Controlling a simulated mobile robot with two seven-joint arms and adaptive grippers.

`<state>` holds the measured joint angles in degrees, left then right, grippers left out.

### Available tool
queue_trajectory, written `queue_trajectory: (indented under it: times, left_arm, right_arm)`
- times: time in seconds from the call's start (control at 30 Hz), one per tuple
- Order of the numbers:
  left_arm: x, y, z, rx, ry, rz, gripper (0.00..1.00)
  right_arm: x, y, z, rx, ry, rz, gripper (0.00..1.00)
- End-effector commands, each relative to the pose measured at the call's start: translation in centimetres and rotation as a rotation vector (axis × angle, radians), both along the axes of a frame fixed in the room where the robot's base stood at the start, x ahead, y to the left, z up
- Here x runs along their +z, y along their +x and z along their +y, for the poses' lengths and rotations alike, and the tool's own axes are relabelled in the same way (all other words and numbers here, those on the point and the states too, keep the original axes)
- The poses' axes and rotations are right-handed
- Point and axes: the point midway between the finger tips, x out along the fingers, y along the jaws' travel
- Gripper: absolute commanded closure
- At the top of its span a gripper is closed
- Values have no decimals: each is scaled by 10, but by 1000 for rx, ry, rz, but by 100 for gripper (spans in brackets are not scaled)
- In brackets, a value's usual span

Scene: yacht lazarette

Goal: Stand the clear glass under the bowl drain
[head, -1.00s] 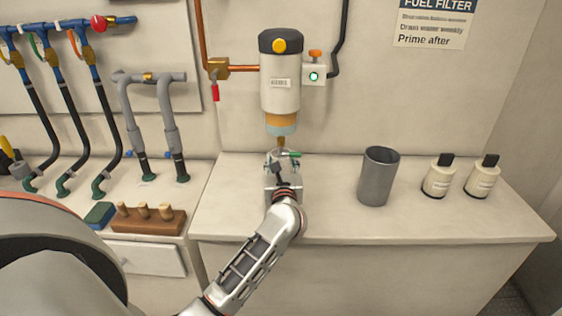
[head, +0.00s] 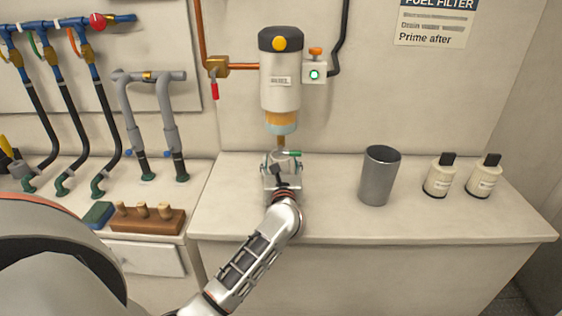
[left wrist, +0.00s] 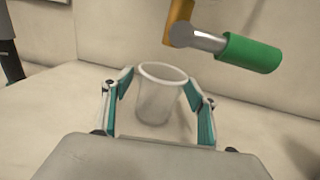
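The clear glass (left wrist: 158,97) stands upright on the white counter under the filter bowl drain; in the head view it shows faintly (head: 282,160). The bowl (head: 281,123) hangs below the white filter body, with its brass drain (left wrist: 181,22) and green-handled tap (left wrist: 248,52) above and right of the glass in the wrist view. My left gripper (left wrist: 162,78) has one finger on each side of the glass, with gaps visible beside its lower body; the gripper looks open. Contact at the rim is hard to judge. My right gripper is not in view.
A grey metal cup (head: 379,176) and two white bottles (head: 439,176) (head: 483,177) stand right on the counter. Grey pipes (head: 168,120) and dark hoses stand further left. The counter's front right is clear.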

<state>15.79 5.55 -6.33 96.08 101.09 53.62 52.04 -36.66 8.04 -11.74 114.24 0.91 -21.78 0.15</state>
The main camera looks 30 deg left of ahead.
Motion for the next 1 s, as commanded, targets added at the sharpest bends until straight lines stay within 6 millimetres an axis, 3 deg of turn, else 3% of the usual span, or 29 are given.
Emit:
queue_trajectory:
  times: [0.27, 0.7, 1.0]
  left_arm:
    - [4, -7, -6, -2, -1, 0, 42]
    - [2, -77, -56, -1, -3, 2, 42]
    - [3, -97, -70, 0, -1, 1, 42]
  right_arm:
    - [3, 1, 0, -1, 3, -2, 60]
    - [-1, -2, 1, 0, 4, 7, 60]
    - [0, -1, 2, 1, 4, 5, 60]
